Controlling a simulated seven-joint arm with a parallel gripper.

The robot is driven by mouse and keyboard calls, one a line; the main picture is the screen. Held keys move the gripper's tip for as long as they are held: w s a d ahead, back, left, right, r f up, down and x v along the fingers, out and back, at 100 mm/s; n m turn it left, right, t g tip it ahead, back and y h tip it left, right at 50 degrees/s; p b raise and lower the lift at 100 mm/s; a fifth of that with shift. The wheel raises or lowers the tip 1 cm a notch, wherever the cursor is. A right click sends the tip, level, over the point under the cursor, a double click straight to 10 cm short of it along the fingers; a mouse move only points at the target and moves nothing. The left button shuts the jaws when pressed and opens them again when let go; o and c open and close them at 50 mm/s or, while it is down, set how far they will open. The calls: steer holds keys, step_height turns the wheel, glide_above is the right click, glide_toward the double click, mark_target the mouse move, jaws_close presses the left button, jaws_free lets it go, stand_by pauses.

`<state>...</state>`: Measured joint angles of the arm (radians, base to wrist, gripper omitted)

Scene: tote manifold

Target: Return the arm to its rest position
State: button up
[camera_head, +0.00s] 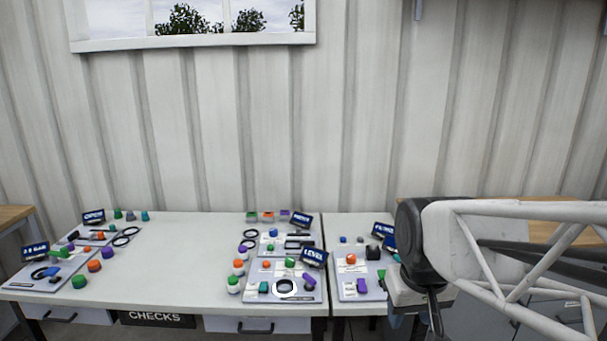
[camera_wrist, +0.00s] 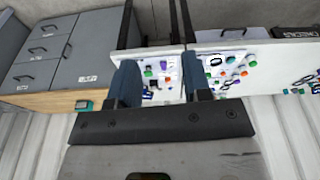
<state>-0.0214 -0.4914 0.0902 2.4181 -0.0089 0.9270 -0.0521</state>
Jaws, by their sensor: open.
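My arm reaches in from the right in the head view, over the right part of the table. My gripper (camera_wrist: 160,88) shows in the wrist view with its two dark fingers spread apart. Nothing is between the fingers, and the tables lie well beyond them. In the head view the fingers are hard to make out; a dark end hangs below the black wrist joint near the right table's edge.
A white table (camera_head: 180,240) carries grey boards with coloured knobs and dark labels, such as the lower middle board (camera_head: 262,290). A second board (camera_head: 350,262) is near my arm. Grey drawers (camera_wrist: 45,50) stand beside a wooden top (camera_wrist: 35,103). The left table's middle is clear.

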steer(key=s+d+f+m, duration=0.1)
steer(key=s, duration=0.6)
steer(key=shift+s+f, duration=0.2)
steer(key=shift+s, duration=0.15)
